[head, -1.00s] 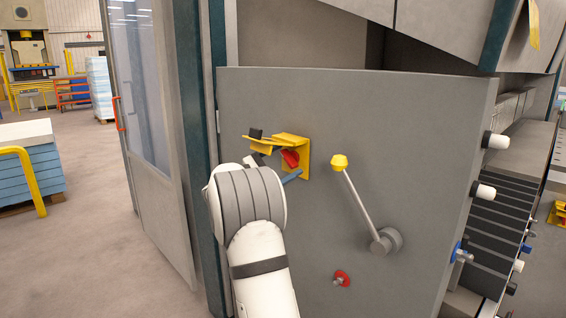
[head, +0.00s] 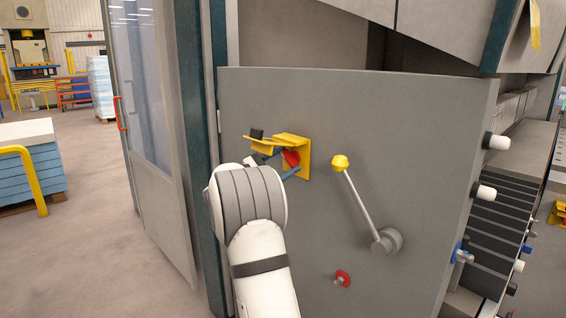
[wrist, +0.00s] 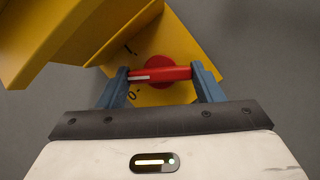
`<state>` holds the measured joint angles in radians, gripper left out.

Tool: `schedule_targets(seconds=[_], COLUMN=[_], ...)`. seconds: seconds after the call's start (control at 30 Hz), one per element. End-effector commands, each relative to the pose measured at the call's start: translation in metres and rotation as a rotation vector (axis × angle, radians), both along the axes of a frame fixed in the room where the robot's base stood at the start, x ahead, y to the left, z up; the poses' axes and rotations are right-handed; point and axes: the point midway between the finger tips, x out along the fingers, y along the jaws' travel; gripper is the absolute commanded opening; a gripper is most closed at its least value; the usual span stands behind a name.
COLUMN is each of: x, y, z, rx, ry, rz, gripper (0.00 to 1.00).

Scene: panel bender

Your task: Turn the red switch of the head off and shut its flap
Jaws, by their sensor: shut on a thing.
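The red switch (wrist: 170,73) sits on a yellow plate (wrist: 180,22) with an I mark and a 0 mark at its left. My gripper (wrist: 160,75) has a blue finger at each end of the red handle and is shut on it. The handle's white line points left, between the two marks, nearer the 0. In the head view the switch (head: 291,158) is partly hidden by my gripper. The yellow flap (head: 262,146) stands open, sticking out above the switch with a black tab on it. It also fills the upper left of the wrist view (wrist: 60,40).
A lever with a yellow knob (head: 340,163) is mounted right of the switch on the grey panel (head: 420,130). A small red knob (head: 342,279) is below. A glazed door (head: 150,130) stands at the left. White-tipped knobs (head: 495,142) stick out at the panel's right edge.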

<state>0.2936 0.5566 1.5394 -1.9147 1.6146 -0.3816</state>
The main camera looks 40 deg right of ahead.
Motion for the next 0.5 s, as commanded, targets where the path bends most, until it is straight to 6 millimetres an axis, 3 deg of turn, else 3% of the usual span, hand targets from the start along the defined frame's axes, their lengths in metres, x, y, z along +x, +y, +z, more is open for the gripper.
schedule_targets(seconds=[0.5], x=[-0.0027], y=[-0.002], z=[0.0027], rx=[-0.026], ry=[0.351], rz=[0.0], gripper=[0.37])
